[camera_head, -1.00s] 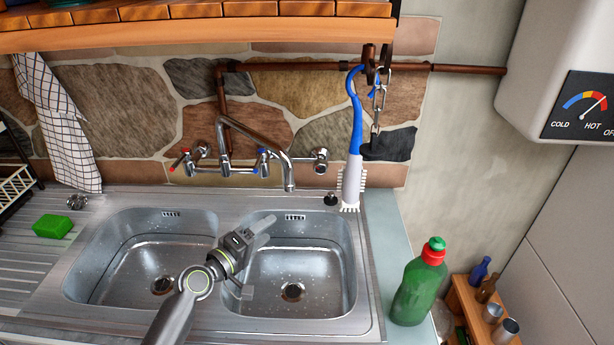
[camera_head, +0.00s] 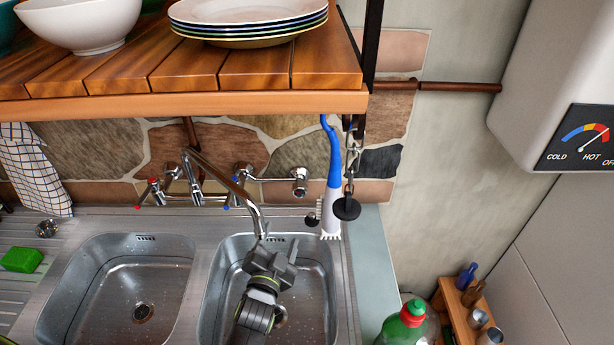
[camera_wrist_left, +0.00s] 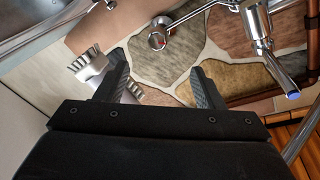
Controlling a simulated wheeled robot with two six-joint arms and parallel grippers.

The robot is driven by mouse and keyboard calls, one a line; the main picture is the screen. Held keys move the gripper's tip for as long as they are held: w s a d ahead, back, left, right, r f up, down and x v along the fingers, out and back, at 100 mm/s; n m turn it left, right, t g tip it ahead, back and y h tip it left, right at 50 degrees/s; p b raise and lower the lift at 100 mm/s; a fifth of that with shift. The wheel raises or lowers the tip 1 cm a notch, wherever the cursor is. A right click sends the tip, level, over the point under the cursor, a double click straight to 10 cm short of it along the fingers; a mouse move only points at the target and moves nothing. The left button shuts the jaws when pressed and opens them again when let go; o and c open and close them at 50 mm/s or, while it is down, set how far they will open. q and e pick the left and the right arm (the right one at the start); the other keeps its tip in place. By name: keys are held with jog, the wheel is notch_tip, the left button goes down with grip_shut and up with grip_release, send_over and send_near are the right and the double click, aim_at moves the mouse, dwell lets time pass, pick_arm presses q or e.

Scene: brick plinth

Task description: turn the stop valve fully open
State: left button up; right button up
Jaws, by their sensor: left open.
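The wall-mounted chrome tap set (camera_head: 195,185) has a red-marked and a blue-marked handle and a curved spout. At its right end a round chrome fitting (camera_head: 300,181) sits on the wall; it may be the stop valve, but I cannot be sure. It also shows in the left wrist view (camera_wrist_left: 157,40), beyond and between my fingertips and apart from them. My left gripper (camera_head: 277,254) is open and empty over the right basin, below and in front of the fitting. Its spread fingers show in the left wrist view (camera_wrist_left: 157,62). My right gripper is out of view.
A wooden shelf (camera_head: 200,85) with plates and bowls overhangs the tap. A blue-white brush (camera_head: 333,180) and a chain with a black plug (camera_head: 347,208) hang just right of the fitting. A green bottle (camera_head: 405,325) stands at the right. The left basin (camera_head: 120,285) is clear.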

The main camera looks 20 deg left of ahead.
aim_at(298, 194)
pick_arm(q)
jog(key=shift+m, duration=0.7)
jog(key=w+b, duration=0.9)
jog(key=w, duration=0.7)
jog(key=shift+w, duration=0.15)
jog(key=shift+w+a+r+b, duration=0.1)
jog(key=shift+w+r+b, duration=0.1)
jog(key=shift+w+b, duration=0.4)
jog(key=c, duration=0.9)
